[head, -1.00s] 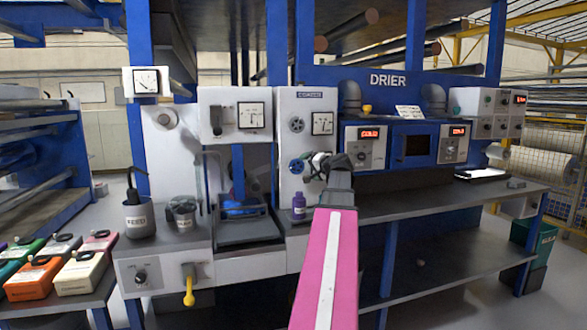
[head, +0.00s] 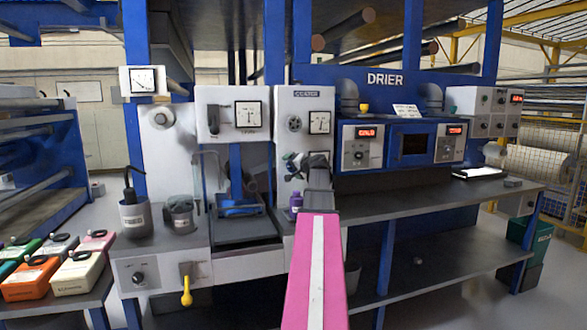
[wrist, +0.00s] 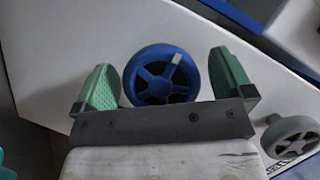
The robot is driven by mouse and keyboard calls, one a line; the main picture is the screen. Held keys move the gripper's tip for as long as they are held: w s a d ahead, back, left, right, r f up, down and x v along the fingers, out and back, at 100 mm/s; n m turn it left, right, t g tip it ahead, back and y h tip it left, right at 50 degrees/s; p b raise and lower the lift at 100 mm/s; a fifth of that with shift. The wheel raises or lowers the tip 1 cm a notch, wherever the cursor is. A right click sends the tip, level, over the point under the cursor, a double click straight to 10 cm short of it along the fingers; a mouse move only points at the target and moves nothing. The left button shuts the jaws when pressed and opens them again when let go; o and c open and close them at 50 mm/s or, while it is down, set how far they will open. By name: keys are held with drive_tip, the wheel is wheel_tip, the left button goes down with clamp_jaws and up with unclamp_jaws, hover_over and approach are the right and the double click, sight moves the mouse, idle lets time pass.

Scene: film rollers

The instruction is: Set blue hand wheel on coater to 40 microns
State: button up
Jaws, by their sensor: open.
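The blue hand wheel (wrist: 148,87) shows in the wrist view, with several spokes and a white mark on its upper right rim. My gripper (wrist: 164,74) is open, with one green-padded finger on each side of the wheel. A gap shows between the wheel and the right finger; the left finger is very close, and I cannot tell whether it touches. In the head view my gripper (head: 293,172) is at the front of the white coater panel (head: 287,104) and mostly hides the wheel. A dial (head: 318,158) behind the gripper is partly hidden and its reading is too small to tell.
A grey hand wheel (head: 294,124) and a dial (head: 320,122) are higher on the panel; the grey wheel also shows in the wrist view (wrist: 290,136). The drier (head: 388,79) is to the right.

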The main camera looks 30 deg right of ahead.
drive_tip(key=c, duration=0.9)
drive_tip(key=shift+c, duration=0.2)
drive_tip(key=shift+m, duration=0.3)
drive_tip(key=m+t+y, duration=0.1)
drive_tip(key=m+t, duration=0.1)
drive_tip(key=m, duration=0.2)
drive_tip(key=shift+m, duration=0.4)
drive_tip(key=m+t, duration=0.2)
drive_tip(key=m, duration=0.3)
drive_tip(key=shift+r, duration=0.1)
drive_tip(key=shift+m, duration=0.3)
drive_tip(key=o, duration=0.9)
drive_tip(key=shift+o, duration=0.2)
